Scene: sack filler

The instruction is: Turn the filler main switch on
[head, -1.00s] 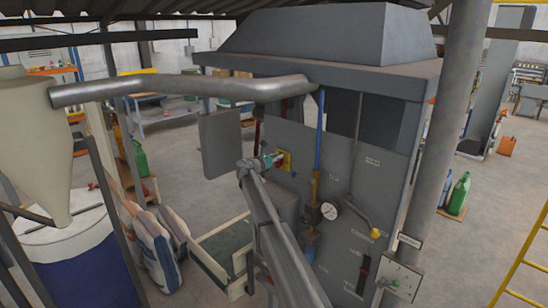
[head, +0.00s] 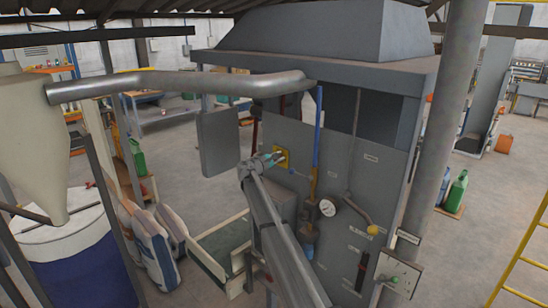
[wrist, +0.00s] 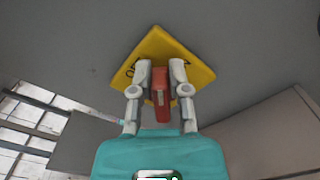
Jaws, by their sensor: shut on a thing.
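The main switch has a yellow plate (head: 282,151) on the grey filler panel, left of the blue pipe. In the wrist view the yellow plate (wrist: 180,52) appears tilted, with dark lettering partly visible at its left corner; the fingers hide other parts. A red switch handle (wrist: 161,95) stands in front of the plate, pointing down in that view. My gripper (wrist: 160,78) has its two pale fingers closed around the handle, one on each side. In the head view my gripper (head: 277,157) is at the plate, and the handle is too small to make out.
A blue pipe (head: 319,140) and a round gauge (head: 327,208) are right of my arm. A grey box (head: 217,143) hangs left of the switch. A yellow-ended lever (head: 372,230) and a small control box (head: 398,275) are lower right.

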